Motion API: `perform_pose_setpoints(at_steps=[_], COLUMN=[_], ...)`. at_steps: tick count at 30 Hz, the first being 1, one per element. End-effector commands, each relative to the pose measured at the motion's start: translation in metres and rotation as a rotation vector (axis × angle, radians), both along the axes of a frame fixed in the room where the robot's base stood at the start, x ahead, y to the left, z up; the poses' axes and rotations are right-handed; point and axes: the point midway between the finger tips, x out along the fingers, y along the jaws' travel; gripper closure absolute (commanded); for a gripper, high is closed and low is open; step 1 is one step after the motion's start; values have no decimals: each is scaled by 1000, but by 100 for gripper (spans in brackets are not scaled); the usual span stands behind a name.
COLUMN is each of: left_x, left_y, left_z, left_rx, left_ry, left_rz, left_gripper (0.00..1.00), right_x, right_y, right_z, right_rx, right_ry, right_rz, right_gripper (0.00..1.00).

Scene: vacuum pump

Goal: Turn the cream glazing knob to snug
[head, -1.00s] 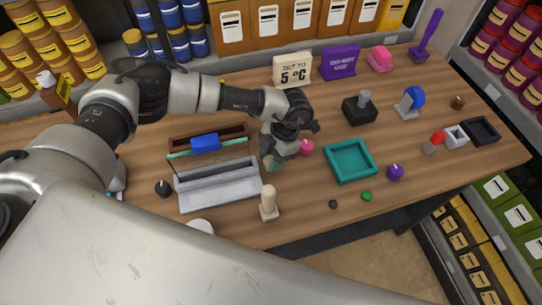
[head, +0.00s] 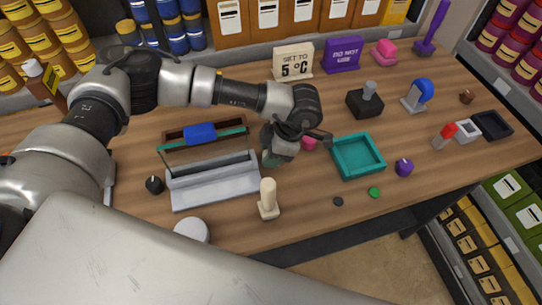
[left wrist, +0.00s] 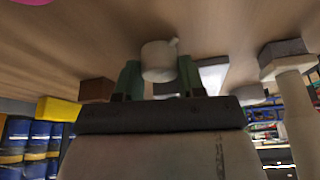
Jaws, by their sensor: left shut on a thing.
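My left gripper (head: 270,158) points down at the table between the grey tray and the teal tray. In the left wrist view, its two green fingers (left wrist: 160,80) stand on either side of a cream knob (left wrist: 158,60) with a small pointer nub on its rim. The gripper is shut on this knob, at the wooden surface. In the head view the gripper hides the knob. My right gripper is not in view.
A cream post on a square base (head: 268,198) stands close in front of the gripper. A grey tray (head: 215,188) is to its left, a pink knob (head: 309,143) just right, and a teal tray (head: 359,170) beyond. The sign (head: 293,62) reads "SET TO 5 °C".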

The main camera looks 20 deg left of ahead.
Motion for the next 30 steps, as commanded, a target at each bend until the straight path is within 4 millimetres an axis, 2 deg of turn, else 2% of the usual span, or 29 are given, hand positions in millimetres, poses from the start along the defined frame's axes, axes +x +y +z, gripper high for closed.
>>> perform_pose_setpoints(at_steps=[1, 9, 25, 26, 30], left_x=[1, 1, 1, 1, 0], left_y=[0, 0, 0, 0, 0], left_z=[-2, 0, 2, 2, 1], left_rx=[-3, -1, -3, -3, -2], left_ry=[-5, -5, -4, -4, -3], left_rz=[-28, -128, -153, -152, -152], left_gripper=[84, 84, 84, 58, 36], right_x=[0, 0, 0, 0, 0], right_y=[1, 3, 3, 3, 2], right_z=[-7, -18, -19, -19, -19], right_rx=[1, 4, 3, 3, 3], right_ry=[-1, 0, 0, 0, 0], right_rz=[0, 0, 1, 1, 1], right_gripper=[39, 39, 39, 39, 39])
